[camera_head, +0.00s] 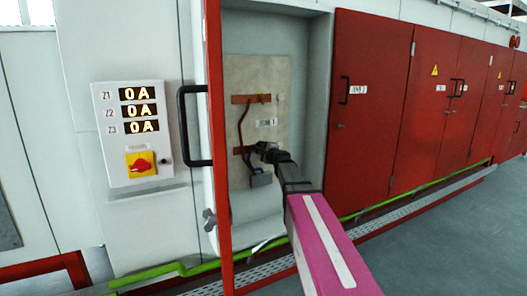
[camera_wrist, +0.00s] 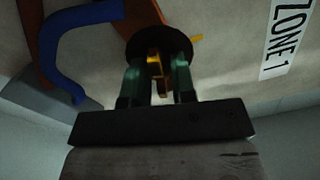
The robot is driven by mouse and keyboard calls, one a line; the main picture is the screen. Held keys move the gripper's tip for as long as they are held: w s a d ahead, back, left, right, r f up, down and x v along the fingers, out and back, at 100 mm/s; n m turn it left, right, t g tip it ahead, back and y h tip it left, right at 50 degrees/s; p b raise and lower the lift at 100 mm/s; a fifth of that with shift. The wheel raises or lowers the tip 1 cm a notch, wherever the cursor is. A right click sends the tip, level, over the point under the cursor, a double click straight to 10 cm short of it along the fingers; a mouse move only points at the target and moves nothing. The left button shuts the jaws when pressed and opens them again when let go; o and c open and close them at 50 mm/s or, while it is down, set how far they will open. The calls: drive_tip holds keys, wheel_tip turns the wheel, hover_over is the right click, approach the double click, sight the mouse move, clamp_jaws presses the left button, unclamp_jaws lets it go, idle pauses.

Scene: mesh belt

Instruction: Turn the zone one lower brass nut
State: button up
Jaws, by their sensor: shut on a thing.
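The lower brass nut (camera_wrist: 157,68) shows in the wrist view between the two greenish fingers of my gripper (camera_wrist: 158,80), in front of a dark round piece. My gripper is shut on the nut from both sides. In the head view my gripper (camera_head: 264,149) reaches into the open cabinet at the lower copper bar (camera_head: 238,151) and hides the nut. A "ZONE 1" label (camera_wrist: 287,38) is on the back panel beside the nut.
An upper copper bar (camera_head: 249,99) and a hanging cable (camera_head: 243,128) are on the panel; a blue cable (camera_wrist: 55,55) curves close by in the wrist view. The open red door (camera_head: 217,130) stands left of my arm. The display box (camera_head: 133,130) reads 0A on all three lines.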

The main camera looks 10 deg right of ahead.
drive_tip(key=m, duration=0.6)
drive_tip(key=shift+a+f+m, duration=0.1)
drive_tip(key=shift+m, duration=0.2)
drive_tip(key=m, duration=0.7)
idle(0.4)
drive_tip(key=o, duration=0.6)
drive_tip(key=shift+s, duration=0.15)
drive_tip(key=v, duration=1)
drive_tip(key=shift+s, duration=0.3)
